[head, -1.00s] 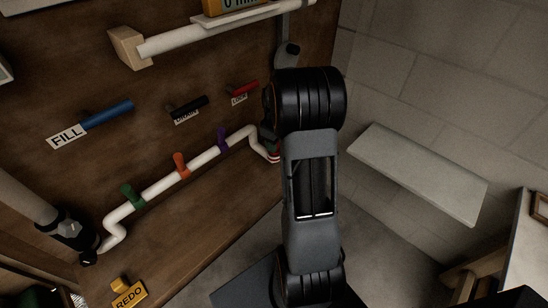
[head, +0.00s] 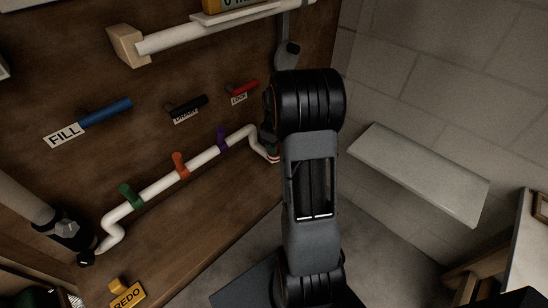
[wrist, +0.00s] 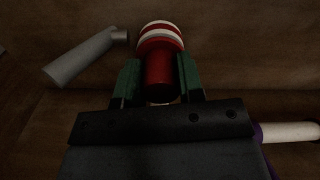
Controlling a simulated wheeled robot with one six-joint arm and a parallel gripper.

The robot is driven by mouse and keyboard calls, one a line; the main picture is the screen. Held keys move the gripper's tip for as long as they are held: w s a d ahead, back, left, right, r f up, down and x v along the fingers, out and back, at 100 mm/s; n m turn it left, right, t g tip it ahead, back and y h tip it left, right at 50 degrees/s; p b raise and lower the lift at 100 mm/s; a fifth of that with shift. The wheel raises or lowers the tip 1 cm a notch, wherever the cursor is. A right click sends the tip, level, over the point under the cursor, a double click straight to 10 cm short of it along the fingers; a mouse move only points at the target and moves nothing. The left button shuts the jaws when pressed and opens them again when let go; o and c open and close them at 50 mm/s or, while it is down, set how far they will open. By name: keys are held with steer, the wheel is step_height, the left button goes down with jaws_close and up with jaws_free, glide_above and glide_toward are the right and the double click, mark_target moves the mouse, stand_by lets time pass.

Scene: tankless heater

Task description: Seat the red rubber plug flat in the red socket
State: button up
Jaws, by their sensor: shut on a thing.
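In the wrist view, my gripper (wrist: 158,84) has its two green fingers on either side of a red cylinder (wrist: 158,70), which looks like the red rubber plug, and is shut on it. Right beyond the cylinder is a red-and-white banded round piece (wrist: 160,36). I cannot tell whether this is the socket, or whether the plug touches it or sits flat. In the head view, a red-and-white banded end (head: 273,160) shows at the right end of the white pipe, beside my arm. My arm hides most of the gripper and the plug there.
The white pipe (head: 158,187) carries green, orange and purple handles along the wooden panel. Blue, black and red levers (head: 243,87) stick out above it. A grey cylinder (wrist: 82,60) lies left of the gripper in the wrist view. A pale shelf (head: 418,172) is at right.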

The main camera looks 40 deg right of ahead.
steer(key=o, duration=1.2)
step_height(320, 180, up, 14)
steer(key=shift+f, duration=0.15)
stand_by(0.7)
